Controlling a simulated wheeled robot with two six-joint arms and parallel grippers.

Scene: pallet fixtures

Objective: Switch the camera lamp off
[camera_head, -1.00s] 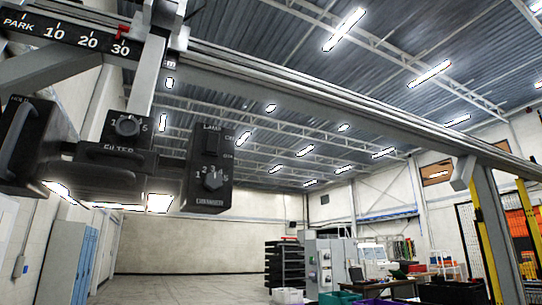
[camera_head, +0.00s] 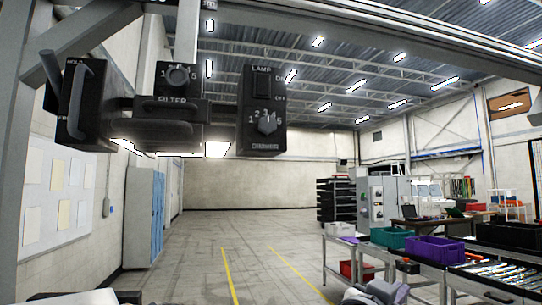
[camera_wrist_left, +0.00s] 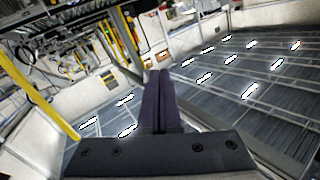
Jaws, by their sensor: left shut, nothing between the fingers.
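The black lamp box (camera_head: 262,110) hangs from the overhead rail in the head view, printed LAMP above and DIMMER below. Its dark rocker switch (camera_head: 262,84) sits near the top beside the ON and OFF marks; its tilt is too small to tell. The dimmer knob (camera_head: 267,123) is below it. A bright lit panel (camera_head: 217,149) shows beneath the camera unit. In the left wrist view my left gripper (camera_wrist_left: 160,74) is shut and empty, its fingers pointing toward the ceiling, touching nothing.
Left of the lamp box are the filter box (camera_head: 172,122) with its handle and knob, and a handled box (camera_head: 84,105). Benches with a purple bin (camera_head: 437,250) and a green bin (camera_head: 390,237) stand at right. The middle floor is clear.

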